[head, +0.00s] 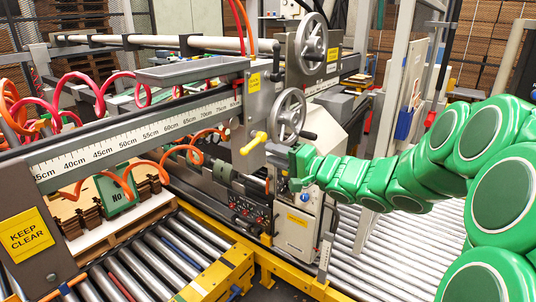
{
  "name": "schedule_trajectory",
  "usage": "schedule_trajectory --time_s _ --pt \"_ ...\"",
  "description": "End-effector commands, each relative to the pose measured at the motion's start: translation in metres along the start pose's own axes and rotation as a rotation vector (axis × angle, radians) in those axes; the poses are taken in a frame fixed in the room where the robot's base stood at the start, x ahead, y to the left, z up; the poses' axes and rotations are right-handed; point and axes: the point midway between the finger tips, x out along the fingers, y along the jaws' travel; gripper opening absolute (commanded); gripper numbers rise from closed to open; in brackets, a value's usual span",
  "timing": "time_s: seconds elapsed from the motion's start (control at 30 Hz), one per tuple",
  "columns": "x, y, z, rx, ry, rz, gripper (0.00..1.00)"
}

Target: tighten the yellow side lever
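The yellow side lever (254,142) sticks out from the grey carriage block of the stacker, just left of the lower handwheel (289,114). Its yellow handle slants down to the left. My green arm reaches in from the right, and my gripper (297,166) is at its end, to the right of and a little below the lever. A gap shows between the gripper and the lever. The fingers are small and partly hidden, so I cannot tell whether they are open or shut.
An upper handwheel (311,43) sits above the lower one. A ruler beam (135,138) runs left from the carriage. A control panel (250,210) lies below. Orange coiled hoses (150,172) hang at the left. Roller conveyors (375,262) and a yellow frame (222,278) fill the floor.

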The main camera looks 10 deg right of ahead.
Motion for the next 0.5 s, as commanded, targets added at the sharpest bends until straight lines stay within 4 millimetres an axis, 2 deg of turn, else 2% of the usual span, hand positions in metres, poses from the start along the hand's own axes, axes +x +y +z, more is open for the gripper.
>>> schedule_trajectory --time_s 0.5 --pt "0.028 0.0 0.0 -0.002 0.0 0.002 0.29"
